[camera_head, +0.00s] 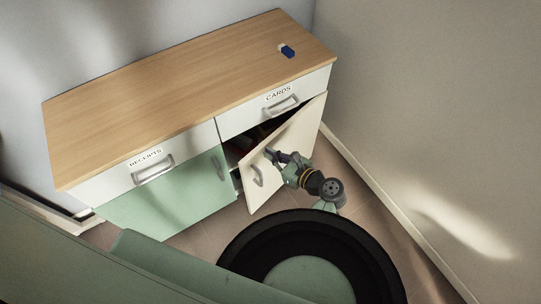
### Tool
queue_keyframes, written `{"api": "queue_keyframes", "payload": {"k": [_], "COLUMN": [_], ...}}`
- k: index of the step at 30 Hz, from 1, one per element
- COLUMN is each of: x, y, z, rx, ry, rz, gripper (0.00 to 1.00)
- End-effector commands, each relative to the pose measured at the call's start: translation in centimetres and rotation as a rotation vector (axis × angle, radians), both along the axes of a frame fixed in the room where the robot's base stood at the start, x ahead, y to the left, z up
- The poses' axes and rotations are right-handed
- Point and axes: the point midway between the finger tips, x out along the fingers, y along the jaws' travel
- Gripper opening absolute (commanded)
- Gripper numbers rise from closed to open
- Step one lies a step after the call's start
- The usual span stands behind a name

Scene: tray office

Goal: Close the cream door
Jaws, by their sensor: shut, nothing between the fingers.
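The cream door (288,143) is on the right side of the cabinet, below the drawer labelled CARDS. It stands partly open, with a dark gap on its left side. It has a grey bar handle (257,176) near its free edge. My gripper (270,154) is shut and empty in front of the door's outer face, a little above and right of the handle. I cannot tell whether its tips touch the door. The cabinet inside is mostly hidden by the door.
A green door (180,195) on the left is shut, under the RECEIPTS drawer (146,170). The CARDS drawer (281,103) is shut. A blue and white object (288,51) lies on the wooden top (175,85). A wall (430,120) stands close on the right.

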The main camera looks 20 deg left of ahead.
Motion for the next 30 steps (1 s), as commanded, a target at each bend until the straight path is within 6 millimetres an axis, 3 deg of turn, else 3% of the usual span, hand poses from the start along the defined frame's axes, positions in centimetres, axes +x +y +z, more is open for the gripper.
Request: {"api": "queue_keyframes", "payload": {"k": [13,22,30], "x": [0.0,1.6,1.7], "y": [0.1,3.9,4.3], "z": [0.1,0.2,0.0], "rx": [0.000,0.000,0.000], "ry": [0.000,0.002,0.000], "rz": [0.000,0.001,0.000], "gripper": [0.00,0.00,0.00]}}
